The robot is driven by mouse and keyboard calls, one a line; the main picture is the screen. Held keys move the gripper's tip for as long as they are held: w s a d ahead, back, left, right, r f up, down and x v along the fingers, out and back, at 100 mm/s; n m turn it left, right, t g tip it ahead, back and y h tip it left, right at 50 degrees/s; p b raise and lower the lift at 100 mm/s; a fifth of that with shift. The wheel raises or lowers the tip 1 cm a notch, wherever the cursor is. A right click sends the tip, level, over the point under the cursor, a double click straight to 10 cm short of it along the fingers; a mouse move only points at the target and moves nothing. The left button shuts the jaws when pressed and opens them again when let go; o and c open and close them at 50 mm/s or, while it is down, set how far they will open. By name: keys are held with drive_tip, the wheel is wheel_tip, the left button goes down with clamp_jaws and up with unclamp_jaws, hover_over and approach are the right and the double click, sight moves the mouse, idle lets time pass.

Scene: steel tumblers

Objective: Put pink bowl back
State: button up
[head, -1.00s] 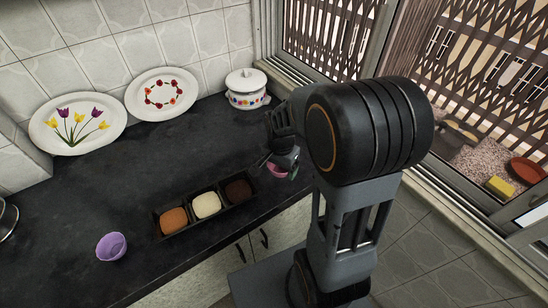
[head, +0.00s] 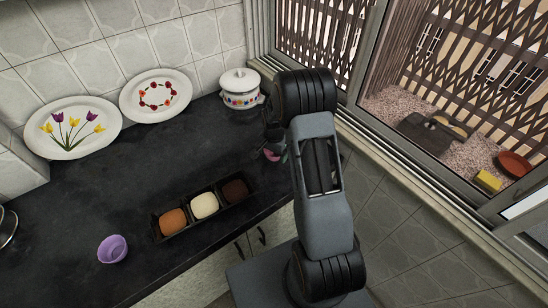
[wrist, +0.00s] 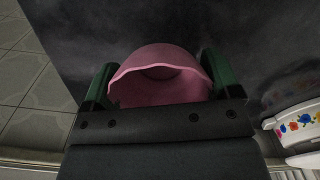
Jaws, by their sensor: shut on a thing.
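The pink bowl (wrist: 160,88) fills the middle of the wrist view, between the two green fingers of my gripper (wrist: 160,85). The gripper is shut on it. In the head view only a small part of the pink bowl (head: 271,155) shows, near the counter's right front edge, to the right of the black tray. My arm and gripper hide most of it there. I cannot tell how far it is above the counter.
A black tray (head: 186,222) with three filled sections stands left of my gripper. A purple bowl (head: 112,249) sits further left. A white lidded pot (head: 241,88) stands behind, near the window. Two decorated plates (head: 73,128) (head: 156,95) lean on the wall. The mid counter is clear.

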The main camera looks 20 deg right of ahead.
sight(272, 159)
drive_tip(key=shift+f+p, duration=0.5)
drive_tip(key=shift+f, duration=1.05)
drive_tip(key=shift+f, duration=0.2)
drive_tip(key=o, duration=0.8)
wheel_tip(272, 159, up, 12)
drive_tip(key=shift+f+b, duration=0.25)
drive_tip(key=shift+b, duration=0.75)
drive_tip(key=s+a+r+n+t, duration=0.1)
drive_tip(key=s+a+r+n, duration=0.1)
drive_tip(key=s+a+r, duration=0.3)
drive_tip(key=s+r+n+t, duration=0.1)
drive_tip(key=s+r+n, duration=0.1)
drive_tip(key=r, duration=0.5)
drive_tip(key=shift+s+a+r+n+t, duration=0.35)
drive_tip(key=shift+s+a+r+n, duration=0.65)
drive_tip(key=shift+s, duration=1.25)
drive_tip(key=shift+s+a+r+n+t, duration=0.4)
drive_tip(key=shift+s+a+n, duration=0.25)
drive_tip(key=shift+s+n, duration=1.15)
drive_tip(key=shift+s+a+r+n+t, duration=0.35)
drive_tip(key=shift+s+a+r+n, duration=0.45)
drive_tip(key=shift+s, duration=1.85)
